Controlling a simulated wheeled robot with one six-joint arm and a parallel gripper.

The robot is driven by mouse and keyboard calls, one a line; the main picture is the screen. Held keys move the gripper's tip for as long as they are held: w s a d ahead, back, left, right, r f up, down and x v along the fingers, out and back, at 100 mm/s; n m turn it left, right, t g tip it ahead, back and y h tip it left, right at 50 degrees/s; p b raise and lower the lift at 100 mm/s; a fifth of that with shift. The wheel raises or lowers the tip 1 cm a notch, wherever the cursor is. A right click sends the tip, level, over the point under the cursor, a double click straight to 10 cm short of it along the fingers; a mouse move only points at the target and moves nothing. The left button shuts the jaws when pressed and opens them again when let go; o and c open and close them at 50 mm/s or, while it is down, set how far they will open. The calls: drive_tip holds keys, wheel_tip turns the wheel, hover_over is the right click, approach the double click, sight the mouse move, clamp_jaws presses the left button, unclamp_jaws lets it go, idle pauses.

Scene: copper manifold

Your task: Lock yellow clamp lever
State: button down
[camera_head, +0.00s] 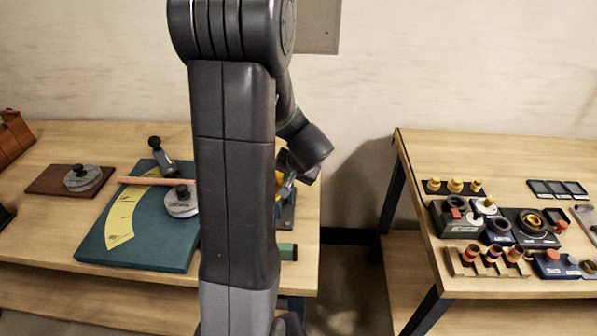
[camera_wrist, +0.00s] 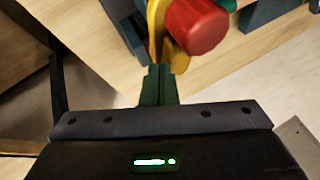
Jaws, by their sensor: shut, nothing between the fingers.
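The yellow clamp lever (camera_wrist: 157,30) shows at the top of the wrist view, with a red cylindrical knob (camera_wrist: 196,26) on its right side. My gripper (camera_wrist: 159,72) is shut and empty. Its fingertips are right at the lower end of the yellow part in the picture; I cannot tell whether they touch it. In the head view, a bit of the yellow clamp (camera_head: 278,180) shows at the right end of the left table, mostly hidden behind my arm. My gripper's fingers are not clear there.
The left table (camera_head: 50,225) also holds a teal board (camera_head: 165,245) with a yellow scale (camera_head: 121,218), a grey disc (camera_head: 181,204) and a brown plate (camera_head: 52,182). The right table (camera_head: 425,160) carries several small parts and fixtures. A gap separates the tables.

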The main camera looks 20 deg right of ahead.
drive_tip(key=shift+w+a, duration=0.15)
drive_tip(key=shift+w, duration=0.05)
drive_tip(key=shift+f, duration=0.1)
drive_tip(key=n+b, duration=0.1)
drive_tip(key=b, duration=0.1)
drive_tip(key=w+y+b, duration=0.1)
drive_tip(key=b, duration=0.1)
drive_tip(key=n+b, duration=0.1)
drive_tip(key=b, duration=0.1)
drive_tip(key=shift+w+a+f+n, duration=0.2)
drive_tip(key=shift+a+f+n, duration=0.05)
drive_tip(key=shift+n, duration=0.05)
drive_tip(key=shift+w+a+r+y+b, duration=0.15)
drive_tip(key=shift+w+r+y+b, duration=0.1)
drive_tip(key=shift+y+b, duration=0.1)
